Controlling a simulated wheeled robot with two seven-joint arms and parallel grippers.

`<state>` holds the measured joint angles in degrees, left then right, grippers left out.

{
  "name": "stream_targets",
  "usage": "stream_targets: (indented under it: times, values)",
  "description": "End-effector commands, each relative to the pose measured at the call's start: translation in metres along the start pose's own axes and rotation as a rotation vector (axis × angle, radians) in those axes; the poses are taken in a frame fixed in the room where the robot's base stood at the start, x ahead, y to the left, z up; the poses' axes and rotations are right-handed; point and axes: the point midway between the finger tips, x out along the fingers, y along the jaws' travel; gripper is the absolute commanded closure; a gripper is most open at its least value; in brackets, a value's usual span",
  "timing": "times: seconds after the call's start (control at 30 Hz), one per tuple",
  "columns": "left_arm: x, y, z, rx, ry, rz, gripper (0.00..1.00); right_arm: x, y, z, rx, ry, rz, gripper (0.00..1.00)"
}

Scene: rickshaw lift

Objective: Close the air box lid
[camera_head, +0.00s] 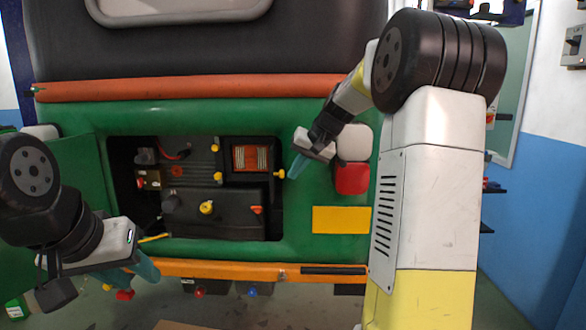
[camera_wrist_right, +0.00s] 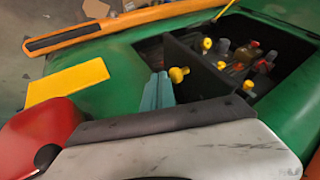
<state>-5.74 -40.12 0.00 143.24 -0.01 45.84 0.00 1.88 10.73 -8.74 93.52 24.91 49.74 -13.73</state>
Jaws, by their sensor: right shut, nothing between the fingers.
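The air box (camera_head: 252,158) is in the upper right of the open engine compartment. Its orange pleated filter shows, so it appears uncovered. A yellow knob (camera_head: 280,174) stands at its right edge and also shows in the right wrist view (camera_wrist_right: 178,74). I cannot tell for sure which dark panel is the lid. My right gripper (camera_head: 298,165) is shut and empty, just right of that knob; its teal fingers (camera_wrist_right: 157,92) are together beside the knob, contact unclear. My left gripper (camera_head: 146,270) is at the compartment's lower left, low by the orange bumper; its finger gap is unclear.
The green body panel (camera_head: 300,235) surrounds the compartment. A black cover (camera_head: 225,222) with a yellow knob (camera_head: 207,207) lies below the air box. A red lamp (camera_head: 352,179) and a yellow plate (camera_head: 341,219) sit to the right. The orange bumper (camera_head: 240,270) runs below.

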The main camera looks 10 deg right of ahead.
Motion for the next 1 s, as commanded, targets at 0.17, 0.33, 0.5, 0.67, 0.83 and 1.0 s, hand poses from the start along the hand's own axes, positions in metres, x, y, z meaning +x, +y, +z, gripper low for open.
stream_targets:
  times: [0.17, 0.33, 0.5, 0.67, 0.83, 1.0]
  values:
    - [0.0, 0.0, 0.0, 0.0, 0.0, 0.0, 0.64, 0.003, -0.007, 0.0, -0.001, 0.0, -0.001, 1.0]
    - [0.0, 0.0, 0.0, 0.0, 0.0, 0.0, 0.64, 0.003, -0.006, 0.0, 0.0, 0.0, 0.0, 1.0]
    - [0.0, 0.0, 0.0, 0.0, 0.0, 0.0, 0.64, 0.003, -0.007, 0.0, 0.0, 0.0, 0.0, 1.0]
    - [0.0, 0.0, 0.0, 0.0, 0.0, 0.0, 0.64, 0.004, -0.011, 0.002, 0.0, 0.0, -0.001, 1.0]
    - [0.0, 0.0, 0.0, 0.0, 0.0, 0.0, 0.64, 0.008, -0.024, 0.006, -0.002, -0.001, -0.001, 1.0]
    - [0.0, 0.0, 0.0, 0.0, 0.0, 0.0, 0.64, 0.017, -0.044, 0.012, -0.003, -0.001, -0.001, 1.0]
